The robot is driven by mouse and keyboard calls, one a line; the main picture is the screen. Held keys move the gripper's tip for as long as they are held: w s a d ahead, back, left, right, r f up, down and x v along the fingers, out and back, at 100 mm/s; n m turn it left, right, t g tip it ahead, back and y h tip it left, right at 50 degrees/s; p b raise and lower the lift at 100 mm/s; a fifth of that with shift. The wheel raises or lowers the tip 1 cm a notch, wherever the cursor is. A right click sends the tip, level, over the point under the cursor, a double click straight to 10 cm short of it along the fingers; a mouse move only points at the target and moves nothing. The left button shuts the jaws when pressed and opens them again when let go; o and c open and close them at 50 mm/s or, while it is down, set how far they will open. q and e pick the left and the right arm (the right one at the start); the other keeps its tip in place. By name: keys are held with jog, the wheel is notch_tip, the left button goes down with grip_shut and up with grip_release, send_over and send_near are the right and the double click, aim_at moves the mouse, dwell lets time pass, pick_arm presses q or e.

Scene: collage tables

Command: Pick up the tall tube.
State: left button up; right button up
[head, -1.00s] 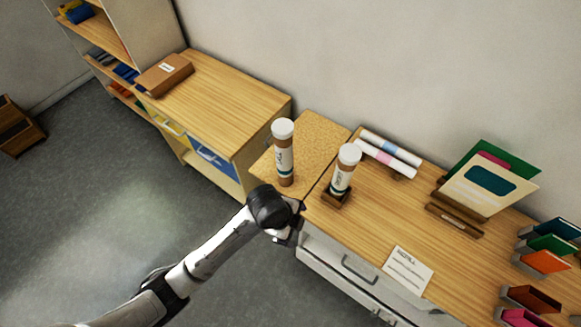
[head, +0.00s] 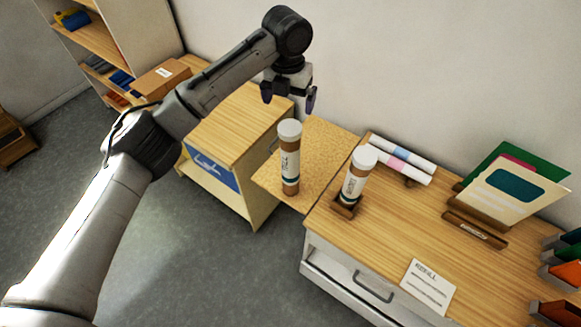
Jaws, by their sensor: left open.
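One brown tube with a white cap and a white label (head: 290,158) stands upright on the cork-covered surface. A similar capped tube (head: 355,178) stands slightly tilted in a small wooden holder on the table to its right. The left one looks slightly longer, but I cannot tell for certain which is the tall tube. My left gripper (head: 289,97) is open and empty, pointing down. In the picture it is just above the left tube's cap, apart from it. My right gripper is not in view.
The cork surface (head: 325,150) bridges the low cabinet (head: 235,125) and the right-hand table (head: 390,225). White rolls (head: 400,160), a folder rack (head: 475,227) and a printed card (head: 428,288) are on that table. A brown box (head: 160,78) sits on the cabinet.

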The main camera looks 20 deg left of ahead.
aim_at(289, 128)
pick_arm(q)
jog(key=shift+a+f, duration=0.15)
notch_tip(289, 128, down, 7)
jog(key=shift+f+p, duration=0.2)
jog(key=shift+p, duration=0.3)
jog(key=f, duration=0.1)
jog(key=f+p, duration=0.1)
jog(key=f, duration=0.2)
jog(key=shift+w, duration=0.25)
jog(key=shift+f, duration=0.7)
jog(key=c, duration=1.7)
jog(key=shift+r, duration=0.1)
